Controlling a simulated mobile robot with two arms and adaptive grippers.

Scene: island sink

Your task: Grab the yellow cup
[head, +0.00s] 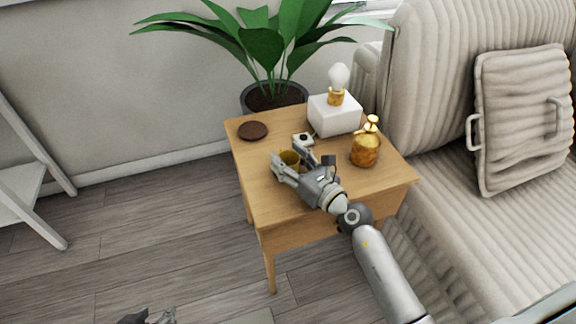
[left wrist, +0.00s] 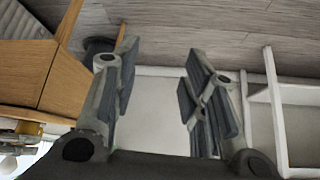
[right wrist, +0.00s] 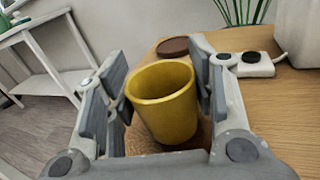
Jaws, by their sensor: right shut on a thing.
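The yellow cup (right wrist: 168,112) stands upright between the fingers of my right gripper (right wrist: 158,92) in the right wrist view. The right gripper is shut on the cup, which appears at or just above the tabletop. My left gripper (left wrist: 160,85) is open and empty in the left wrist view, away from the cup. Only its tips show at the bottom edge of the head view.
On the table are a brown coaster (head: 253,131), a small white device (head: 303,139), a white lamp (head: 335,113) and an amber bottle (head: 366,149). A potted plant (head: 274,95) stands behind. A sofa (head: 440,140) is at right, a white shelf (head: 25,190) at left.

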